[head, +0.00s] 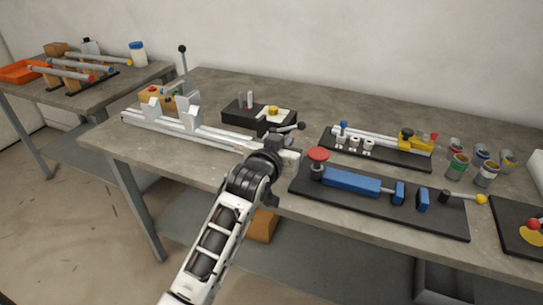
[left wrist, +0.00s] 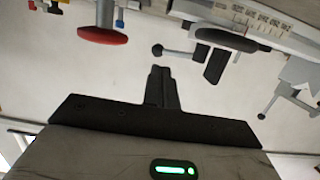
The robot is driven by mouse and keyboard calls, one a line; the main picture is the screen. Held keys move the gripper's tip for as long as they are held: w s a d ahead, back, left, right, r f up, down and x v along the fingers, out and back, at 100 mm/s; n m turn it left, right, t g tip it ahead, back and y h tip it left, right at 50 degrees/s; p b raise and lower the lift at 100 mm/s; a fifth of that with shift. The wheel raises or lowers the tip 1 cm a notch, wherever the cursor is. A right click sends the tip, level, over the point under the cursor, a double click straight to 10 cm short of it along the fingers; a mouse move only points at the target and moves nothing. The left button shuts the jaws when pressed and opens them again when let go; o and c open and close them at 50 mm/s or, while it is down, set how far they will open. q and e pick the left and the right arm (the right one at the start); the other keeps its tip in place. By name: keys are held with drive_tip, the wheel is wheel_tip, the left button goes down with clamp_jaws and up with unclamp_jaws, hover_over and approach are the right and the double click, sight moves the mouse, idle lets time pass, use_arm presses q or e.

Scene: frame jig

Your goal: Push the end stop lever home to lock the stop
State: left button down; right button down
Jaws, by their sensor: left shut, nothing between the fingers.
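The white rail (head: 215,132) of the frame jig runs along the table's front left edge. At its right end a dark lever with a black knob (head: 302,126) sticks out to the right. In the left wrist view this lever (left wrist: 178,54) shows its round knob, apart from my fingertips and beyond them. My left gripper (head: 272,152) is at the rail's right end, just in front of the lever. In the left wrist view its fingers (left wrist: 163,72) are shut with nothing between them. The arm partly hides the stop in the head view. My right gripper is not in view.
A tall lever with a black knob (head: 182,48) stands behind the rail's left part. A dark board with a red knob (head: 318,154) and blue blocks lies close to the right. A black block (head: 238,118) stands behind. Several cans are at the far right.

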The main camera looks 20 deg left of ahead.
use_arm(q)
drive_tip(key=s+r, duration=0.1)
drive_tip(key=s, duration=0.8)
drive_tip(key=shift+a+r, duration=0.2)
drive_tip(key=shift+r, duration=0.2)
drive_tip(key=s+d+f+m+g+h, duration=0.1)
drive_tip(key=s+f+g, duration=0.1)
drive_tip(key=s+f, duration=0.8)
drive_tip(key=s+d+f+m+g+h, duration=0.1)
drive_tip(key=s+d+f+g, duration=0.1)
drive_tip(key=s+f, duration=0.8)
drive_tip(key=shift+s+d+f+g+h, duration=0.2)
drive_tip(key=shift+d+f+g+h, duration=0.1)
drive_tip(key=shift+f+g, duration=0.4)
